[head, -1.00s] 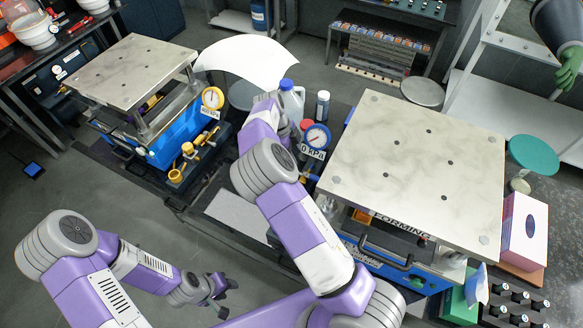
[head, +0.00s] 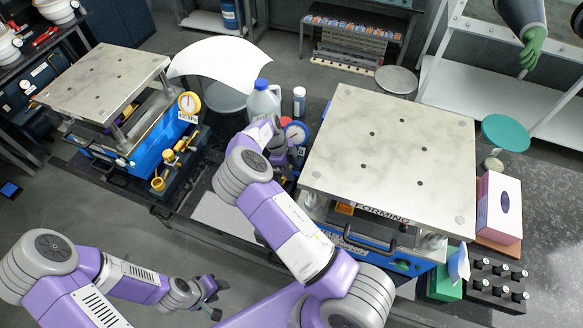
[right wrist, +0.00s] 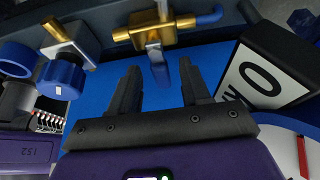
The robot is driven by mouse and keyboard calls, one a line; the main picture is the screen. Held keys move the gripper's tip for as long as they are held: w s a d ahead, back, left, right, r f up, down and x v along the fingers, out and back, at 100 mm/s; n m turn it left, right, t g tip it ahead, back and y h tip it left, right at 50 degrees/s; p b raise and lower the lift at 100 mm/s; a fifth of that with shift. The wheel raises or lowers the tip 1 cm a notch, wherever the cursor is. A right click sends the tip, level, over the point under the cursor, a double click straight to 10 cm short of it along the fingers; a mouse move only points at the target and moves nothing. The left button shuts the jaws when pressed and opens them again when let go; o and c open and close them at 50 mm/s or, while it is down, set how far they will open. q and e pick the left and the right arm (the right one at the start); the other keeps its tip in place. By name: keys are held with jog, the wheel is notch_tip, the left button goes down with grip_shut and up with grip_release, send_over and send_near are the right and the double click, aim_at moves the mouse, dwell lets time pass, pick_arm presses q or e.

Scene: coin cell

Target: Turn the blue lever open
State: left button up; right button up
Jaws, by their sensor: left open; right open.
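The lever's end lies between the fingertips of my right gripper (right wrist: 160,78), which is open with a gap on both sides. I cannot tell how deep the lever sits between the fingers. A second blue handle end (right wrist: 208,17) shows at the valve's right. In the head view my right gripper (head: 287,155) is beside the right press and partly hidden by my arm; the lever is hidden there. My left gripper (head: 212,292) is open and empty, low over the floor.
A gauge box marked 0 kPa (right wrist: 262,76) stands close right of the right gripper. A blue knob (right wrist: 60,78) and another brass fitting (right wrist: 62,35) are to the left. The right press's plate (head: 390,150) and a jug (head: 263,102) are nearby.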

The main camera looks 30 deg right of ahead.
jog(key=shift+c, duration=0.3)
grip_shut()
jog(key=n, duration=0.1)
jog(key=n+b, duration=0.1)
jog(key=n+t+b, duration=0.1)
jog(key=shift+w+d+n+h, duration=0.2)
jog(key=shift+w+n+h, duration=0.05)
jog(key=shift+n+h, duration=0.15)
jog(key=n, duration=0.1)
jog(key=n+t+b, duration=0.1)
jog(key=n, duration=0.1)
jog(key=n+t+b, duration=0.1)
jog(key=shift+w+d+n+h, duration=0.1)
jog(key=shift+w+n+h, duration=0.2)
jog(key=n+t+b, duration=0.1)
jog(key=n, duration=0.1)
jog(key=w+n+t+b, duration=0.1)
jog(key=n, duration=0.2)
jog(key=shift+w+n+t+y+b, duration=0.15)
jog(key=shift+n+t+b, duration=0.25)
jog(key=shift+n, duration=0.65)
jog(key=shift+w+n+t+y+b, duration=0.1)
jog(key=shift+n+t+y+b, duration=0.2)
jog(key=shift+n, duration=0.75)
jog(key=shift+a+n, duration=0.2)
jog(key=shift+n, duration=0.1)
